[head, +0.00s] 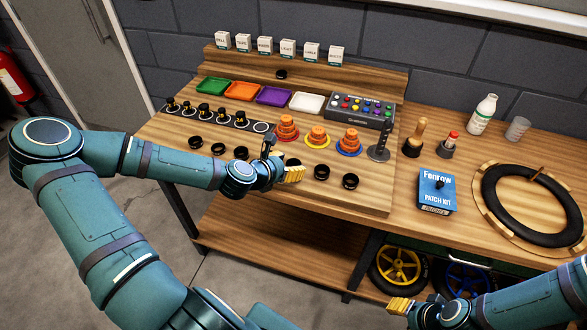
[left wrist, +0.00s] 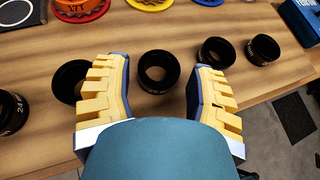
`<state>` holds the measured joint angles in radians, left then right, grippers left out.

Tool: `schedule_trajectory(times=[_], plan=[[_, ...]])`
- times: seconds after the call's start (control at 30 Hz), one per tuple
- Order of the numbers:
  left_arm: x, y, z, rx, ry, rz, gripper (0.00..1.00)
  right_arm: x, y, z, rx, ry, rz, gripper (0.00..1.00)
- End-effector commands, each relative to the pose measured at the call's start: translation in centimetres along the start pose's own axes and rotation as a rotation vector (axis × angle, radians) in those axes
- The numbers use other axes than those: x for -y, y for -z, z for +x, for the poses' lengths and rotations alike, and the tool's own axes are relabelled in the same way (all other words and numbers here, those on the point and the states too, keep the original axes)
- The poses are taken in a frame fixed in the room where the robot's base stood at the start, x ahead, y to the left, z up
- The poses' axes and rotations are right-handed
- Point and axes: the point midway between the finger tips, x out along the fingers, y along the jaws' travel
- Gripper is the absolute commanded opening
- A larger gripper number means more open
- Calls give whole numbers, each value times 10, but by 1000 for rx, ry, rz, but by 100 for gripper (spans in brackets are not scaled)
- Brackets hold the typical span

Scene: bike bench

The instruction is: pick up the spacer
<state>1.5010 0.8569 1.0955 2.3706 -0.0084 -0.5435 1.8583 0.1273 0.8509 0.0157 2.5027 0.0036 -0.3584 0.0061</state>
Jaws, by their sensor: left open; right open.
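Several black ring-shaped spacers lie in a row along the front of the bench. In the head view, two (head: 321,172) (head: 350,181) are right of my left gripper (head: 292,174), and others (head: 195,142) are left of it. In the left wrist view, my left gripper (left wrist: 161,66) is open. One spacer (left wrist: 159,90) shows between its fingers, apparently untouched. Another (left wrist: 68,78) is partly behind the left finger, and two more (left wrist: 217,52) (left wrist: 262,50) are to the right. My right gripper (head: 400,306) is low in the head view, away from the spacers.
Stacked orange rings (head: 317,137) stand behind the spacers, with a black upright handle (head: 379,147) at their right. Coloured trays (head: 241,91) and a button box (head: 360,106) are further back. A blue patch kit (head: 437,190) and a tire (head: 530,198) lie at right.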

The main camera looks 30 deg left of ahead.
Motion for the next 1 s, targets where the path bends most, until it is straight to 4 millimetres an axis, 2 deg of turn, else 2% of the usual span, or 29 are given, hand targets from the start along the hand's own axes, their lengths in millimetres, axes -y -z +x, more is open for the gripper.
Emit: schedule_trajectory(times=[0.03,0.2,0.47,0.57,0.6,0.63,1.0], plan=[[0,2,9,1,1,1,56,-2,-1,4,2,0,-1,47],[1,1,22,1,1,2,56,-2,-2,6,5,0,-1,47],[0,1,23,0,0,1,56,-2,-3,5,6,0,-1,47],[0,1,23,0,0,1,27,-2,-2,5,6,0,-1,47],[0,0,23,0,0,1,13,-2,-2,5,6,0,-1,47],[0,1,23,0,0,1,8,-2,-2,5,6,0,-1,47],[0,-4,21,1,0,2,8,-2,-2,4,5,0,-1,47]])
